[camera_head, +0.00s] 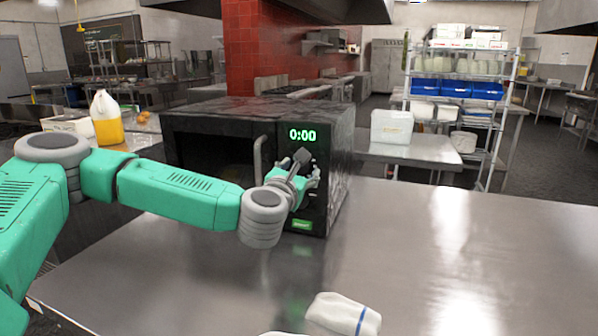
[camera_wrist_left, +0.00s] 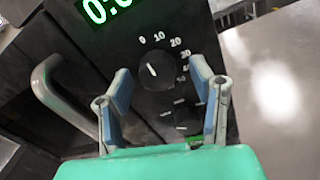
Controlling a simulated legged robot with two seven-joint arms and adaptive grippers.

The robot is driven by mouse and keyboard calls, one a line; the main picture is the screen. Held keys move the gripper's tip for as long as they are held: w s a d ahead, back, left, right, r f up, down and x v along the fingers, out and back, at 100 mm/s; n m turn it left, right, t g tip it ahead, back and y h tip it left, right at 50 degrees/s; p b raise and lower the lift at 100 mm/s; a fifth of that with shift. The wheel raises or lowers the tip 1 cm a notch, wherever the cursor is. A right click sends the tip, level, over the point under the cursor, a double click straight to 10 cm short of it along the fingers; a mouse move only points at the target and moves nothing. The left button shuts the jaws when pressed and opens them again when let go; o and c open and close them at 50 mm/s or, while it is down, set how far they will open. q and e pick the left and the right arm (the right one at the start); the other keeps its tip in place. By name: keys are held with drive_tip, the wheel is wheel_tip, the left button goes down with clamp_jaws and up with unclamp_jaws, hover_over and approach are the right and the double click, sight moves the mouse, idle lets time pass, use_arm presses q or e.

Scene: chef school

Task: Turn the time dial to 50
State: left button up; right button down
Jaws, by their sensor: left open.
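The black microwave (camera_head: 214,111) stands on the steel counter, its green display (camera_head: 302,135) reading 0:00. In the left wrist view the round black time dial (camera_wrist_left: 155,70) has a white pointer line aimed near the 0 mark, with numbers rising clockwise around it. In the head view my left gripper (camera_head: 305,178) is at the control panel and hides the dials. My right gripper is not in view.
The microwave's door handle (camera_wrist_left: 62,95) stands out left of the dials. A white cloth-like item (camera_head: 343,314) lies at the counter's front. The steel counter (camera_head: 400,240) right of the microwave is clear. A yellow jug (camera_head: 107,130) stands behind my left arm.

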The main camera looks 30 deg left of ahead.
use_arm(q)
drive_tip(key=shift+d, duration=0.1)
drive_tip(key=c, duration=1.1)
drive_tip(key=shift+c, duration=0.2)
drive_tip(key=shift+a, duration=0.2)
